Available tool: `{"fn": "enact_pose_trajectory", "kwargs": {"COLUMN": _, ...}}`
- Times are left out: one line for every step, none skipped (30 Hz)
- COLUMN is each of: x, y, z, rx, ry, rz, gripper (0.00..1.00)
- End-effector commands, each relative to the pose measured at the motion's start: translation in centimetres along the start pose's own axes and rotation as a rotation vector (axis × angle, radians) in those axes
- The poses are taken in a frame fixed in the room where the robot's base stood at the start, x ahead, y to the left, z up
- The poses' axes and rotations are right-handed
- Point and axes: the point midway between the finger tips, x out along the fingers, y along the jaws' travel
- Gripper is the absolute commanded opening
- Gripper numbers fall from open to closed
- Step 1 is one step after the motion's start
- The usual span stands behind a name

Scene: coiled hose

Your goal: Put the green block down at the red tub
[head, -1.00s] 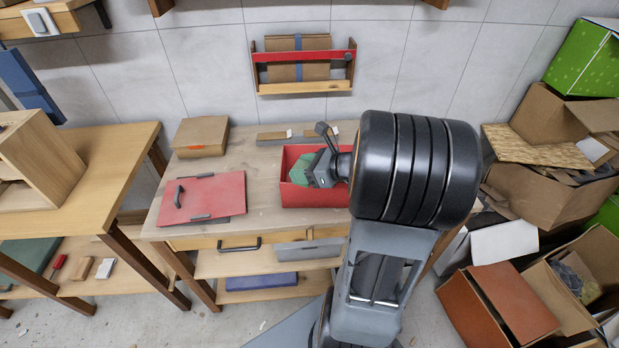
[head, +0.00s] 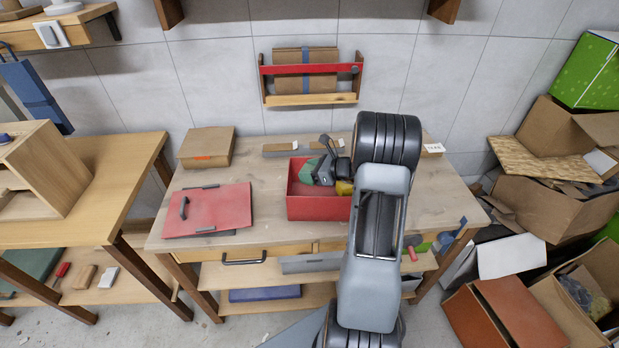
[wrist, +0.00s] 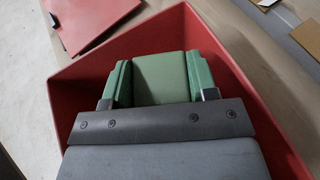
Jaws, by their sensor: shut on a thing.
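The red tub (head: 318,209) stands on the workbench, open at the top. My gripper (head: 326,170) reaches into its opening from above. The green block (head: 321,174) is held between my gripper's fingers, at the tub's left rear part in the head view. In the wrist view, the green block (wrist: 160,76) sits between the two fingers of my gripper (wrist: 158,88), with the red tub's walls (wrist: 268,105) around it. The block's lower side is hidden, so I cannot tell whether it touches the tub floor.
A red panel with a handle (head: 208,208) lies left of the tub. A cardboard box (head: 207,146) stands behind it. A red-railed wall rack (head: 311,72) hangs above. Bare bench top lies between panel and tub.

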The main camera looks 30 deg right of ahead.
Motion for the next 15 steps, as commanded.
{"fn": "enact_pose_trajectory", "kwargs": {"x": 0.2, "y": -0.2, "z": -0.2, "rx": 0.001, "ry": 0.000, "rz": 0.000, "gripper": 0.29}}
{"fn": "enact_pose_trajectory", "kwargs": {"x": 0.3, "y": -0.4, "z": -0.5, "rx": 0.002, "ry": 0.000, "rz": 0.000, "gripper": 0.29}}
{"fn": "enact_pose_trajectory", "kwargs": {"x": 0.6, "y": -0.6, "z": -0.8, "rx": 0.002, "ry": 0.001, "rz": 0.000, "gripper": 0.29}}
{"fn": "enact_pose_trajectory", "kwargs": {"x": 0.7, "y": -0.5, "z": -1.2, "rx": 0.005, "ry": 0.001, "rz": 0.001, "gripper": 0.29}}
{"fn": "enact_pose_trajectory", "kwargs": {"x": 0.8, "y": -0.5, "z": -1.6, "rx": 0.005, "ry": 0.001, "rz": 0.001, "gripper": 0.29}}
{"fn": "enact_pose_trajectory", "kwargs": {"x": 1.0, "y": -0.5, "z": -2.1, "rx": 0.004, "ry": 0.002, "rz": 0.001, "gripper": 0.29}}
{"fn": "enact_pose_trajectory", "kwargs": {"x": 1.1, "y": -0.5, "z": -2.4, "rx": 0.005, "ry": 0.001, "rz": 0.001, "gripper": 0.29}}
{"fn": "enact_pose_trajectory", "kwargs": {"x": 1.2, "y": -0.5, "z": -2.6, "rx": 0.004, "ry": 0.001, "rz": 0.000, "gripper": 0.29}}
{"fn": "enact_pose_trajectory", "kwargs": {"x": 1.4, "y": -0.5, "z": -3.0, "rx": 0.003, "ry": 0.000, "rz": 0.000, "gripper": 0.29}}
{"fn": "enact_pose_trajectory", "kwargs": {"x": 1.4, "y": -0.5, "z": -3.1, "rx": 0.003, "ry": 0.000, "rz": -0.001, "gripper": 0.29}}
{"fn": "enact_pose_trajectory", "kwargs": {"x": 1.5, "y": -0.6, "z": -3.2, "rx": 0.002, "ry": 0.000, "rz": -0.001, "gripper": 0.29}}
{"fn": "enact_pose_trajectory", "kwargs": {"x": 1.5, "y": -0.6, "z": -3.3, "rx": 0.002, "ry": 0.000, "rz": -0.001, "gripper": 0.29}}
{"fn": "enact_pose_trajectory", "kwargs": {"x": 1.5, "y": -0.6, "z": -3.4, "rx": 0.001, "ry": 0.000, "rz": -0.001, "gripper": 0.29}}
{"fn": "enact_pose_trajectory", "kwargs": {"x": 1.5, "y": -0.6, "z": -3.4, "rx": 0.001, "ry": 0.000, "rz": -0.002, "gripper": 0.29}}
{"fn": "enact_pose_trajectory", "kwargs": {"x": 1.5, "y": -0.6, "z": -3.4, "rx": 0.001, "ry": 0.000, "rz": -0.002, "gripper": 0.29}}
